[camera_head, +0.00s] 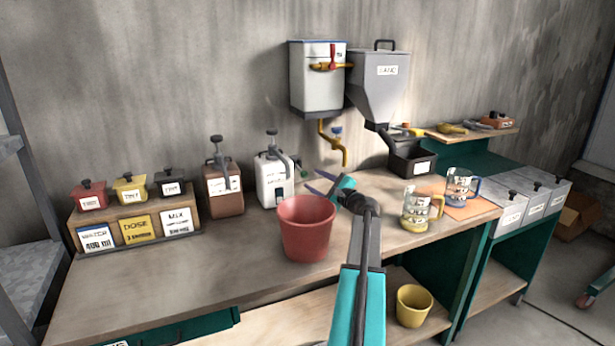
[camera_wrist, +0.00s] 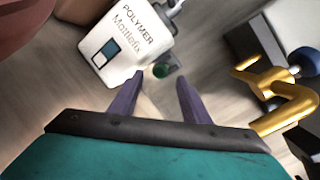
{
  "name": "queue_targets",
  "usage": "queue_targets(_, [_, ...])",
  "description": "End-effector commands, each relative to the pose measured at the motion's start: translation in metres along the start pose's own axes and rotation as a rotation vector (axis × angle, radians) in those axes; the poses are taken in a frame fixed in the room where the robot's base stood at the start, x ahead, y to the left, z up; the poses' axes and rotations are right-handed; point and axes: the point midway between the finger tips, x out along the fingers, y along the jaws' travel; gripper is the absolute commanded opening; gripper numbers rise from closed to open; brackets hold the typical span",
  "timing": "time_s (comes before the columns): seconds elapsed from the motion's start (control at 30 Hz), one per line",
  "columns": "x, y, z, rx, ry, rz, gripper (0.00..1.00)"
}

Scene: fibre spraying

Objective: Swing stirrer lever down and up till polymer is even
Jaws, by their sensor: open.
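The white polymer container (camera_head: 272,182) stands on the bench near the wall, with a dark knob on top and a grey arm at its right side. In the wrist view the container (camera_wrist: 122,42) is at the upper left, with its POLYMER label and a small dark window facing me. A small green knob (camera_wrist: 161,71) sits at its lower right, probably the end of the stirrer lever. My gripper (camera_head: 312,182) is open, just right of the container. In the wrist view my purple fingers (camera_wrist: 160,86) are apart, with the green knob beyond and between their tips.
A red bucket (camera_head: 306,230) stands close in front of the container. A brown pump container (camera_head: 223,186) is to its left. The brass tap (camera_head: 335,145) hangs right of my gripper and shows close by in the wrist view (camera_wrist: 285,95). Two measuring jugs stand farther right.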

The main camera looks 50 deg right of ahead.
Motion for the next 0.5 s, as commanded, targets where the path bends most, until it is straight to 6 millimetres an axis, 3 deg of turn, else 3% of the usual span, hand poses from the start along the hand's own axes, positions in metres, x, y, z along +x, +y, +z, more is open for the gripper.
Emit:
queue_targets(0.2, [0.03,-0.001,0.0,0.001,-0.001,0.001,0.43])
queue_targets(0.5, [0.049,0.0,0.0,0.001,0.0,0.0,0.43])
